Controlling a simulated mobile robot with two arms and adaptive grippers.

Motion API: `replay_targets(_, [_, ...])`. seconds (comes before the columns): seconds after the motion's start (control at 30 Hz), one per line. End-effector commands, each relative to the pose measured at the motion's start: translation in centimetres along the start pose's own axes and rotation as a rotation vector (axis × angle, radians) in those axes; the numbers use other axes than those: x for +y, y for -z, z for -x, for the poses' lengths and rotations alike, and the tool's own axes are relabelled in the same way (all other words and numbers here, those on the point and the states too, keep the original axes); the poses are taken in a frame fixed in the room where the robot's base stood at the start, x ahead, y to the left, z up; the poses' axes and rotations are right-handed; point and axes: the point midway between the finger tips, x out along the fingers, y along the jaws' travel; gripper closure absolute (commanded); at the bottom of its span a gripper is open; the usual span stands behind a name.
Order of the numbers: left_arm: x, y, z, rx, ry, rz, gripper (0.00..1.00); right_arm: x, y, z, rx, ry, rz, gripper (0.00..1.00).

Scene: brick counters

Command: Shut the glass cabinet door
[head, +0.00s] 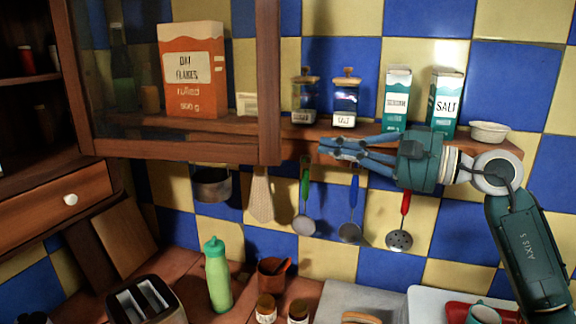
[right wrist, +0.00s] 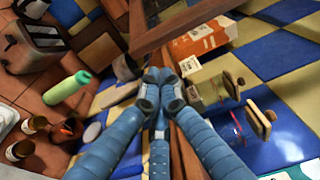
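The glass cabinet door (head: 268,85), a brown wooden frame with a clear pane, stands open. It reaches right from the dark cabinet (head: 30,78), whose inside shows at the far left. An oat flakes box shows through the pane. My right gripper (head: 323,148) is just right of the door's free lower corner, apart from it in the head view, with its fingers pointing left. In the right wrist view its blue fingertips (right wrist: 160,82) are together with nothing between them. A wooden door bar (right wrist: 178,25) lies beyond them; whether they touch cannot be told. My left gripper is out of view.
A wall shelf (head: 300,130) behind the door carries the oat flakes box (head: 192,75), jars (head: 345,102), a salt carton (head: 445,105) and a bowl (head: 489,132). Utensils (head: 350,232) hang below. A green bottle (head: 218,280) and toaster (head: 145,300) stand on the counter.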

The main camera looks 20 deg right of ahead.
Motion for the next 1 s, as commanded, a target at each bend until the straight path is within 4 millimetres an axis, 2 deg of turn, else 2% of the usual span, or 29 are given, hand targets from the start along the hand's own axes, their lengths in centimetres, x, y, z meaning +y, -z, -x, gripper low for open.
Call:
replay_targets(0.03, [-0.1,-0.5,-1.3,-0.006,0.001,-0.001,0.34,1.3,0.0,0.0,0.0,0.0,0.0,1.0])
replay_targets(0.13, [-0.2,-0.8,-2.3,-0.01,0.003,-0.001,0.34,2.3,0.0,0.0,0.0,0.0,-0.001,1.0])
replay_targets(0.27, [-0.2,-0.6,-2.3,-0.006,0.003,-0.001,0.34,2.4,0.0,-0.2,-0.001,0.001,-0.001,1.0])
replay_targets(0.47, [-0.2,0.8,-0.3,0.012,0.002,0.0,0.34,1.9,-0.1,-2.6,-0.004,0.0,-0.003,1.0])
replay_targets(0.7, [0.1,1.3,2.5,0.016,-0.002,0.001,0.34,1.8,0.0,-7.1,-0.002,0.002,-0.005,1.0])
replay_targets(0.83, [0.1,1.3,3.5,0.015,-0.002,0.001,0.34,1.9,0.0,-8.8,-0.001,0.002,-0.004,1.0])
replay_targets(1.0, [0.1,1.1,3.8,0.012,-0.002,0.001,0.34,2.3,0.0,-9.9,0.0,0.0,-0.003,1.0])
